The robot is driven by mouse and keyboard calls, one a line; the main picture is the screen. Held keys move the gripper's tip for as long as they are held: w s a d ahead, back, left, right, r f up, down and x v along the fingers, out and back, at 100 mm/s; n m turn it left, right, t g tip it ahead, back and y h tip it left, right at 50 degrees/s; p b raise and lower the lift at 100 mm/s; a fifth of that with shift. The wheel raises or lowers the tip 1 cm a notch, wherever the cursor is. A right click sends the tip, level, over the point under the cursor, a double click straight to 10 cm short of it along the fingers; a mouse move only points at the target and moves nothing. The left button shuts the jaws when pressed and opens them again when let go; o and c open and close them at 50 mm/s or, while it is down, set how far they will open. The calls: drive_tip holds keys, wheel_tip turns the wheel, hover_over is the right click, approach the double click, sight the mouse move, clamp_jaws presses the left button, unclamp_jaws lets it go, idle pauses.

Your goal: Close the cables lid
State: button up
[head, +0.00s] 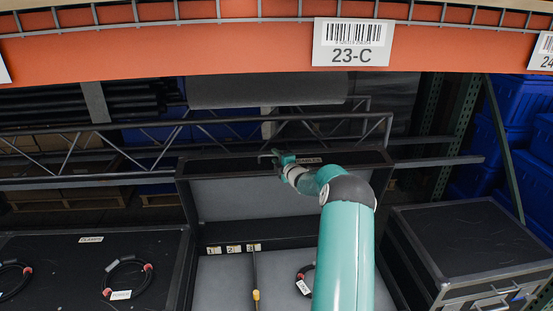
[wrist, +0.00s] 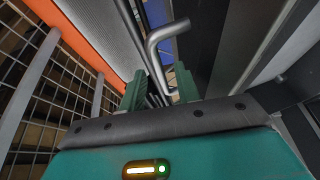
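The cables lid (head: 240,198) stands raised, nearly upright, at the back of the open case in the middle of the head view. Its grey inner face points toward me, and a small label reading CABLES (head: 308,160) is on its dark upper edge. My gripper (head: 277,158) is at that upper edge, left of the label. In the wrist view my gripper (wrist: 161,84) has its two green fingers apart. A bent metal bar (wrist: 157,48) shows between and beyond them; whether they touch it I cannot tell.
The open case holds a yellow-ended rod (head: 255,290), a tagged cable coil (head: 306,280) and numbered labels (head: 234,249). A closed case marked CLAMPS (head: 60,260) is at left, another closed case (head: 460,240) at right. An orange shelf beam (head: 200,50) crosses above; a metal truss (head: 80,155) runs behind.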

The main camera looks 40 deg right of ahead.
drive_tip(key=shift+w, duration=0.1)
clamp_jaws()
